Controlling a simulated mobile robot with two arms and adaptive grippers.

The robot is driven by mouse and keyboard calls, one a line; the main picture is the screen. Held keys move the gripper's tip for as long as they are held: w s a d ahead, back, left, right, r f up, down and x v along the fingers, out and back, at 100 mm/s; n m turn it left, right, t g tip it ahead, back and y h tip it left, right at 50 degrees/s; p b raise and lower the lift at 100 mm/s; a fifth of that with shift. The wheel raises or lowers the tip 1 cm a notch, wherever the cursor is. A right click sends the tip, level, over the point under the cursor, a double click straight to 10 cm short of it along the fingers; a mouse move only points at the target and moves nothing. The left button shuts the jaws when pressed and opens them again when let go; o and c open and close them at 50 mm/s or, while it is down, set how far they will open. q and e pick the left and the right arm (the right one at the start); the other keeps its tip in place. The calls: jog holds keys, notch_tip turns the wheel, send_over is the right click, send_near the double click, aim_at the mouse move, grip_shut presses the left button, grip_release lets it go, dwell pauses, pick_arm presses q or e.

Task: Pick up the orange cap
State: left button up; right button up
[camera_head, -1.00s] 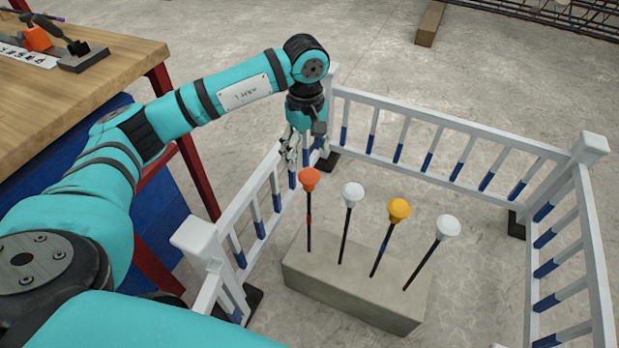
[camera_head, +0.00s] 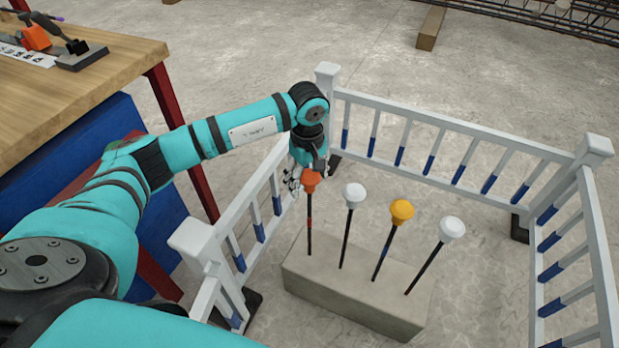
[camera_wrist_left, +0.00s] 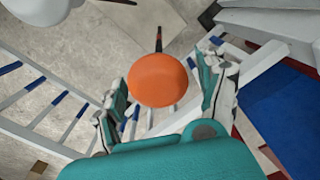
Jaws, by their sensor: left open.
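The orange cap (camera_head: 311,181) sits on top of an upright dark bar with red marks at the left end of a concrete block (camera_head: 352,298). My left gripper (camera_head: 302,178) is right at the cap in the head view and partly hides it. In the left wrist view the orange cap (camera_wrist_left: 158,80) shows between the two spread fingers of my left gripper (camera_wrist_left: 165,92), with gaps visible on both sides. The gripper is open and does not hold the cap. My right gripper is not in view.
A white cap (camera_head: 355,194), a yellow cap (camera_head: 401,210) and another white cap (camera_head: 452,228) top the other bars. A white and blue railing (camera_head: 450,123) surrounds the block. A wooden table (camera_head: 90,80) stands at the left.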

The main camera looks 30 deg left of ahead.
pick_arm(q)
jog(key=c, duration=1)
jog(key=shift+c, duration=0.5)
